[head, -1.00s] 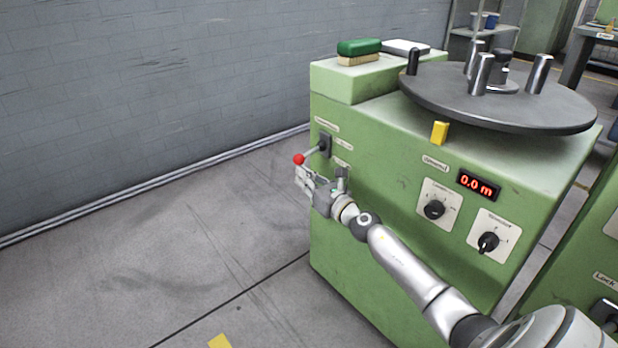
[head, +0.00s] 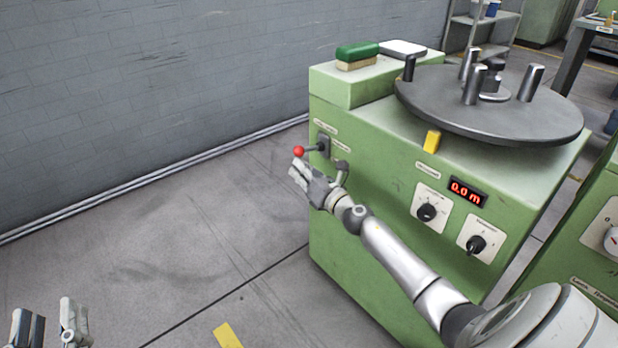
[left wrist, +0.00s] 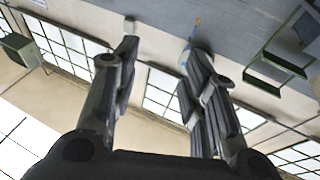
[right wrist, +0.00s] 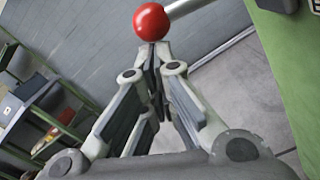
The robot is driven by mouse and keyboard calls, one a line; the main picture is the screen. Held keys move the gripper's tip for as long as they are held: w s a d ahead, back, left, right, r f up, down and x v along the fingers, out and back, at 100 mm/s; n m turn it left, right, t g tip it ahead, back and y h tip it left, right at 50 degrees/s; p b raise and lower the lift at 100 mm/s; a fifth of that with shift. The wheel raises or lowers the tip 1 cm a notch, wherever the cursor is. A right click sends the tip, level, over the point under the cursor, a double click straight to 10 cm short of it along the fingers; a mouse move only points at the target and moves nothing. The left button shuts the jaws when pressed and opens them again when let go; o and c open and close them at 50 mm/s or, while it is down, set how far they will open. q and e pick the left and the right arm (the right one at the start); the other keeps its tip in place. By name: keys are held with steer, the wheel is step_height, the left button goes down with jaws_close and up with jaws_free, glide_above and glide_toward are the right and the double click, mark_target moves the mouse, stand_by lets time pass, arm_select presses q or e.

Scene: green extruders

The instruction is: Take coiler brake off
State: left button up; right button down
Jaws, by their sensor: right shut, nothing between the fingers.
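The coiler brake lever has a red ball knob (head: 299,151) on a short metal rod, fixed to a dark mount (head: 323,145) on the side of the green coiler cabinet (head: 345,225). My right gripper (head: 298,170) is shut and empty, just below the red knob. In the right wrist view the red knob (right wrist: 151,21) appears right beyond the closed fingertips (right wrist: 153,52); I cannot tell whether they touch. My left gripper (head: 52,318) is at the bottom left of the head view, far from the lever. The left wrist view shows its fingers (left wrist: 160,62) apart with nothing between them.
The cabinet carries a round dark turntable (head: 500,110) with upright pegs, a yellow block (head: 432,141), a red display (head: 467,191) and two knobs. A green and tan brush (head: 357,56) lies on top. The floor left of the cabinet is clear.

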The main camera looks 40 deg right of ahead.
arm_select(q)
step_height(320, 180, down, 11)
steer(key=s+a+g+y+p, duration=0.1)
steer(key=g+y+p, duration=0.1)
steer(key=g, duration=0.4)
steer(key=shift+s+a+g, duration=0.15)
steer(key=shift+a+g, duration=0.15)
steer(key=shift+a, duration=0.1)
arm_select(e)
steer(key=shift+a+r+m, duration=0.1)
steer(key=shift+r+m, duration=0.75)
steer(key=shift+m, duration=0.05)
arm_select(q)
steer(key=shift+r, duration=0.1)
